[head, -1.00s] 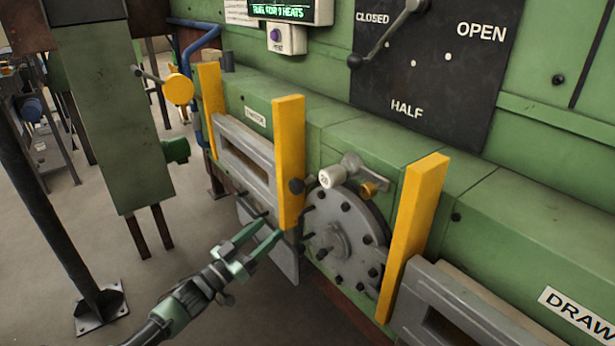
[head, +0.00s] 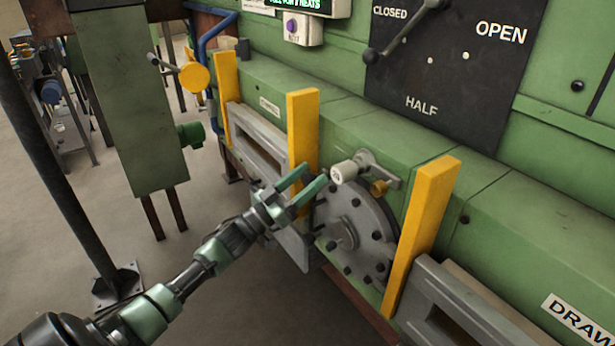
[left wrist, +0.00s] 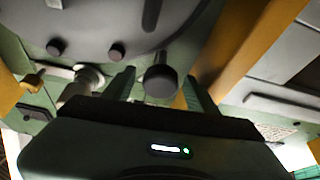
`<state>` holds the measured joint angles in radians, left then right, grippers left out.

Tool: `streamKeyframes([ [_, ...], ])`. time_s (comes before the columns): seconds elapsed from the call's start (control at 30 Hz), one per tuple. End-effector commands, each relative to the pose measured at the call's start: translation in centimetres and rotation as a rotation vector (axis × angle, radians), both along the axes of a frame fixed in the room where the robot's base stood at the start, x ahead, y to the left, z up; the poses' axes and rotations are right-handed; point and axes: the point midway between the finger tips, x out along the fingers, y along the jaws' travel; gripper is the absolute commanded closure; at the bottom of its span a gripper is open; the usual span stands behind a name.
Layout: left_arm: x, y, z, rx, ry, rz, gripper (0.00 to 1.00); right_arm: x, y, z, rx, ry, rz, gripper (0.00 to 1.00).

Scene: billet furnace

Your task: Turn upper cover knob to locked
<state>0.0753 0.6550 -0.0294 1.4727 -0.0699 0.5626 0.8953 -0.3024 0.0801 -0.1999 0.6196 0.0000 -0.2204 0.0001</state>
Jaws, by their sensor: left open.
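The round grey bolted cover (head: 352,236) is on the green furnace front in the head view, and its edge fills the top of the left wrist view (left wrist: 110,22). A dark round knob (left wrist: 160,83) shows in the left wrist view beside the cover's edge; I take it as the upper cover knob. My left gripper (head: 315,174) is open at the cover's upper left. In the left wrist view its two fingers (left wrist: 160,92) stand either side of the knob, with no clear contact. In the head view the gripper hides the knob. My right gripper is not in view.
A white-ended lever (head: 345,172) and a small brass knob (head: 379,188) sit just right of my fingertips. Yellow upright bars (head: 303,125) (head: 425,230) flank the cover. A black CLOSED/HALF/OPEN panel (head: 440,85) is above.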

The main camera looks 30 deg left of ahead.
Motion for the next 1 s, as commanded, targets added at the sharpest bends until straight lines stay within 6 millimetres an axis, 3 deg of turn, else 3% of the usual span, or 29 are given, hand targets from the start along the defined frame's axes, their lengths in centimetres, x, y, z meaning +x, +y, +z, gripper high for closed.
streamKeyframes([
  [0.13,0.0,0.0,-0.1,0.000,0.001,0.000,0.45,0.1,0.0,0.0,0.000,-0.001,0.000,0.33],
  [0.33,0.0,0.0,-0.1,0.000,0.001,0.000,1.00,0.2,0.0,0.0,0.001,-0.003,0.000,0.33],
  [0.67,0.0,0.0,-0.1,0.023,-0.009,0.001,1.00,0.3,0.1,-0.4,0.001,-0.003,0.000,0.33],
  [1.0,0.0,0.0,-0.4,0.205,-0.085,-0.001,1.00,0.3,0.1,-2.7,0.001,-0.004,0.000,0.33],
])
